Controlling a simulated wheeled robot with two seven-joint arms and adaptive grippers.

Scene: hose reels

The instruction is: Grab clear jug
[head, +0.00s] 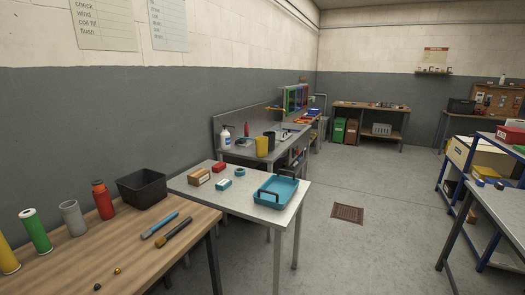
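I cannot make out a clear jug in the head view. The far metal bench (240,154) against the left wall holds a white bottle with a dark top (226,138), a yellow container (262,146) and small items too small to tell apart. Neither of my grippers is in view.
A wooden bench (150,255) at near left holds several cylinders, a black bin (142,187) and brushes. A white table (245,205) beyond it carries a teal tray (279,203) and small boxes. Shelving (465,165) stands right. The floor (350,250) between is open, with a drain grate (347,213).

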